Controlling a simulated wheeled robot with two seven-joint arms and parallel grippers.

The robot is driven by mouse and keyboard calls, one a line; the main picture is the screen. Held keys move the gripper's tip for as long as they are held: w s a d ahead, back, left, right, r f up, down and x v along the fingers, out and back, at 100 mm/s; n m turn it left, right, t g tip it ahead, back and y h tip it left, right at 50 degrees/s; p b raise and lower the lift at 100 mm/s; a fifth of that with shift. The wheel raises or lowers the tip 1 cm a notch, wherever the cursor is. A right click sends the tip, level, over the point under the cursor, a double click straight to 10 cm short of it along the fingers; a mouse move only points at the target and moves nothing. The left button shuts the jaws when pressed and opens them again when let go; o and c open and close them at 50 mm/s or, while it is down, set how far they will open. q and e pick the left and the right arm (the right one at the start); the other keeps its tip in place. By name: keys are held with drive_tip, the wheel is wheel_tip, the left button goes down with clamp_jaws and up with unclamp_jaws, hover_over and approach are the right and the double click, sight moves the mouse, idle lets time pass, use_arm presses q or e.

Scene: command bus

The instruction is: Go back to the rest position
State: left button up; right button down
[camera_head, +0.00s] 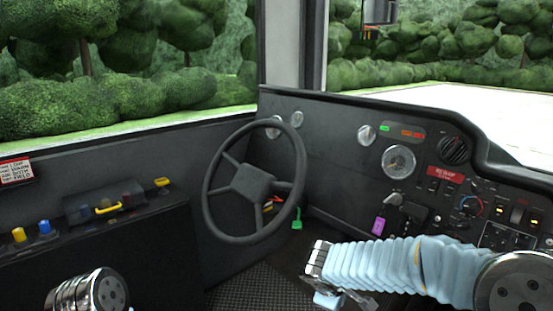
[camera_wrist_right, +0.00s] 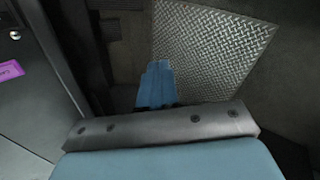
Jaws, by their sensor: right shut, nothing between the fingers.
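My right arm, in a light blue sleeve, comes in from the right edge of the head view and reaches left, below the dashboard. In the right wrist view my right gripper (camera_wrist_right: 157,66) is shut. Its blue fingertips are together and hold nothing. They show against the dark floor beside a metal tread plate (camera_wrist_right: 212,45), and I see no contact. At the bottom left of the head view only a metallic joint of my left arm shows; my left gripper is out of view.
The steering wheel (camera_head: 212,207) stands left of my right arm. The dashboard (camera_head: 335,140), with gauges and switches, runs behind and above the arm. A side console (camera_head: 150,215) with colored knobs is at the left. A purple tag (camera_head: 378,226) and a green tag (camera_head: 297,221) hang nearby.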

drive_tip(key=s+a+f+m+g+y, duration=0.1)
drive_tip(key=s+f+m+y, duration=0.1)
drive_tip(key=s+f+m, duration=0.2)
drive_tip(key=s+a+f+m+g+y, duration=0.1)
drive_tip(key=s+f+m+y, duration=0.2)
drive_tip(key=s+f, duration=0.8)
drive_tip(key=s+a+f+m+g+y, duration=0.1)
drive_tip(key=s+f+m, duration=0.5)
drive_tip(key=f, duration=1)
drive_tip(key=shift+s+a+g+y, duration=0.4)
drive_tip(key=shift+s+g+y, duration=0.2)
drive_tip(key=shift+s+y, duration=0.25)
drive_tip(key=shift+w, duration=0.15)
